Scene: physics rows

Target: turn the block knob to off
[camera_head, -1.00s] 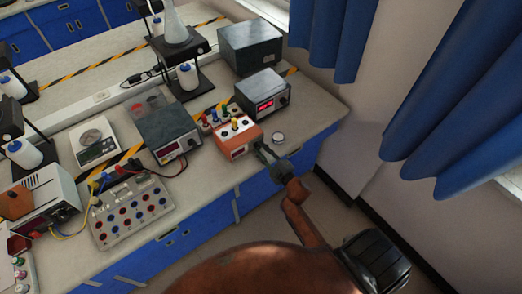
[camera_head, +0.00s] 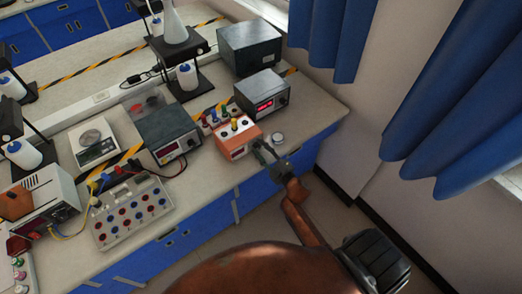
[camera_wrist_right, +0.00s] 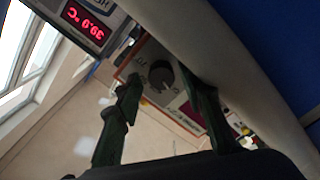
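The orange block (camera_head: 238,137) stands near the front edge of the bench, with coloured terminals on its top. In the right wrist view its light front panel (camera_wrist_right: 182,108) carries a round black knob (camera_wrist_right: 160,75). Small lettering beside the knob is too blurred to read. My right gripper (camera_head: 262,153) is at the front of the block. In the right wrist view its dark fingers (camera_wrist_right: 163,88) are apart, one on each side of the knob, with gaps showing; I see no clear contact. My left gripper is not in view.
A grey unit with a red display (camera_head: 263,92) stands behind the block, and its display shows in the wrist view. A small round dish (camera_head: 277,138) lies right of the block. A dark power supply (camera_head: 167,133) stands left. Blue curtains (camera_head: 430,120) hang at right.

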